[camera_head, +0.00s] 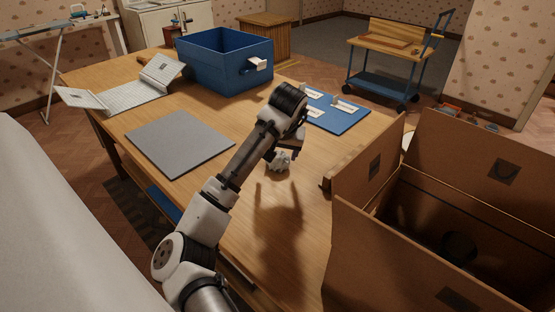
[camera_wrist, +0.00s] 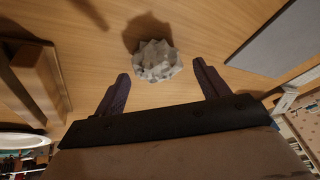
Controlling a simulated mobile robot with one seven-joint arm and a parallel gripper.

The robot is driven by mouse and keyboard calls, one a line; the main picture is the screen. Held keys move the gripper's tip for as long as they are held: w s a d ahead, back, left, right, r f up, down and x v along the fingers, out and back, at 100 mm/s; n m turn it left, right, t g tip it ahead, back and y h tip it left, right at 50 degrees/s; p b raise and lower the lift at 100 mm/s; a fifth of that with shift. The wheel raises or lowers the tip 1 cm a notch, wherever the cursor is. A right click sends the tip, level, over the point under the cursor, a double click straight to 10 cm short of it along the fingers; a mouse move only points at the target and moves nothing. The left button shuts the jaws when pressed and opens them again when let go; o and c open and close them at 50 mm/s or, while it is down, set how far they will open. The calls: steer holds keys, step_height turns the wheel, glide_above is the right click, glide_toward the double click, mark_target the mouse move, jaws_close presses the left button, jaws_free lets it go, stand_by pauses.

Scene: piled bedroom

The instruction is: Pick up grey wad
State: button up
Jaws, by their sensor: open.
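The grey wad (camera_wrist: 156,62) is a crumpled, pale grey lump on the wooden table. In the head view the wad (camera_head: 281,163) sits near the middle of the table, just under my gripper (camera_head: 284,152) and partly hidden by it. In the wrist view my gripper (camera_wrist: 163,82) is open, with its two dark fingers spread. The wad lies between the lines of the fingers, a little beyond their tips. I see no contact between fingers and wad.
A grey flat board (camera_head: 180,144) lies left of the wad. A blue bin (camera_head: 225,62) and a blue board (camera_head: 345,118) are behind. An open cardboard box (camera_head: 440,245) stands at right, with a wooden piece (camera_wrist: 40,85) on the wrist view's left. Table around the wad is clear.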

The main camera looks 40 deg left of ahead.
mark_target(278, 155)
steer(key=x, duration=0.2)
steer(key=p+x, duration=0.1)
steer(key=x, duration=0.1)
steer(key=shift+w+a, duration=0.1)
steer(key=shift+w, duration=0.35)
steer(key=shift+w+a+f, duration=0.15)
steer(key=shift+f, duration=0.35)
steer(key=c, duration=0.7)
steer(key=shift+r, duration=0.15)
